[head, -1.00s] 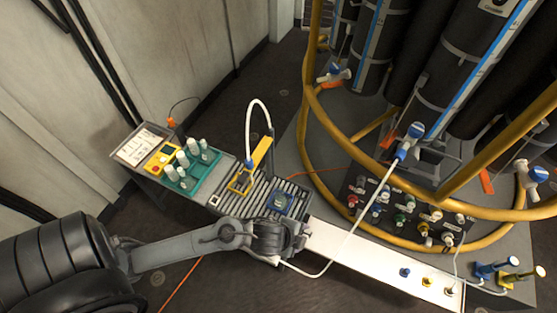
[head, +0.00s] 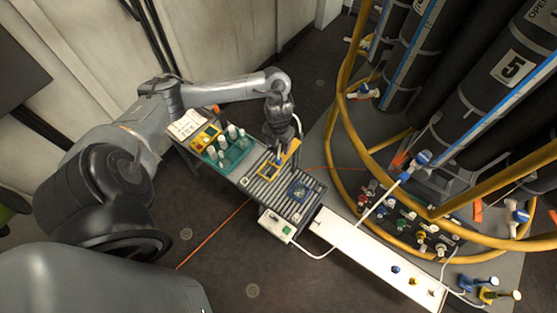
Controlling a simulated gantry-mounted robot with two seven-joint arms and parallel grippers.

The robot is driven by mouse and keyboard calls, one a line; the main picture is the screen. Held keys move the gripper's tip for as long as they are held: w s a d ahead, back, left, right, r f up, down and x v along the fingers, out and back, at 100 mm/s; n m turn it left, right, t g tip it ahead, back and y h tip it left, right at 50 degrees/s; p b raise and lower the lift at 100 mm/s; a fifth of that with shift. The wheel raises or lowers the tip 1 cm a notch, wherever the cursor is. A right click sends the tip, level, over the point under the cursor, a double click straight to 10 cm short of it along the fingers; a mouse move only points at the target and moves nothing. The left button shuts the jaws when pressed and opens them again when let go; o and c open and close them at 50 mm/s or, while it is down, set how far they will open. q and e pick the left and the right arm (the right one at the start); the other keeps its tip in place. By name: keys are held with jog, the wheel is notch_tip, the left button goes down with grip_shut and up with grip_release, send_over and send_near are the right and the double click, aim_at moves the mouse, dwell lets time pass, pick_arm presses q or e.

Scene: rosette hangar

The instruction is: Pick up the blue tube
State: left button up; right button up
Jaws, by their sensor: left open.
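My right gripper is not in view.
A green rack with white-capped bottles (head: 231,150) stands left of the gripper. A blue square fixture (head: 299,190) lies on the bench to the right. Yellow pipe rails (head: 350,150) and black cylinders (head: 470,110) stand at the right.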

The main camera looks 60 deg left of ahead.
aim_at(279, 159)
pick_arm(q)
notch_tip(279, 159, down, 4)
jog(key=shift+d+f+b, duration=0.1)
jog(key=shift+b, duration=0.45)
jog(key=f, duration=0.4)
jog(key=shift+s+d+p, duration=0.15)
jog(key=shift+d+p, duration=0.1)
jog(key=shift+p, duration=0.05)
jog(key=shift+f, duration=0.55)
jog(key=c, duration=1)
jog(key=shift+r, duration=0.1)
jog(key=shift+c, duration=0.2)
